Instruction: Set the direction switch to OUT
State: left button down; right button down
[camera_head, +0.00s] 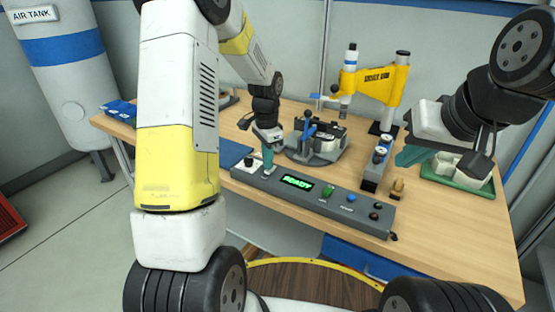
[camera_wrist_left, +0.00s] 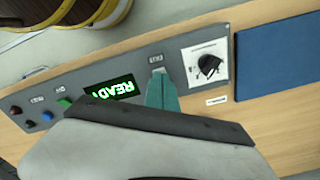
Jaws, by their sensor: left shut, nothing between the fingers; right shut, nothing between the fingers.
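The grey control panel (camera_head: 330,207) lies along the table's front edge with a green READY display (camera_head: 296,182). At its left end a black knob (camera_head: 250,161) sits on a white plate; the wrist view shows this knob (camera_wrist_left: 208,66) too. I cannot read its markings. My left gripper (camera_head: 267,158) is shut and empty, fingertips down at the panel between knob and display. In the wrist view its teal fingers (camera_wrist_left: 161,92) reach a small pale fitting (camera_wrist_left: 157,69) under a label; contact is unclear. My right gripper (camera_head: 411,155) is shut and empty above the table's right side.
Green (camera_head: 327,192), blue and red buttons line the panel's right part. Behind it stand a grey fixture with a blue lever (camera_head: 308,127) and a yellow press (camera_head: 375,82). A green tray (camera_head: 457,177) lies at right. A blue mat (camera_wrist_left: 278,58) lies beside the panel.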

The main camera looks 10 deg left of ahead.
pick_arm(q)
jog(key=shift+f, duration=0.6)
dwell(0.3)
jog(key=shift+r, duration=3.5)
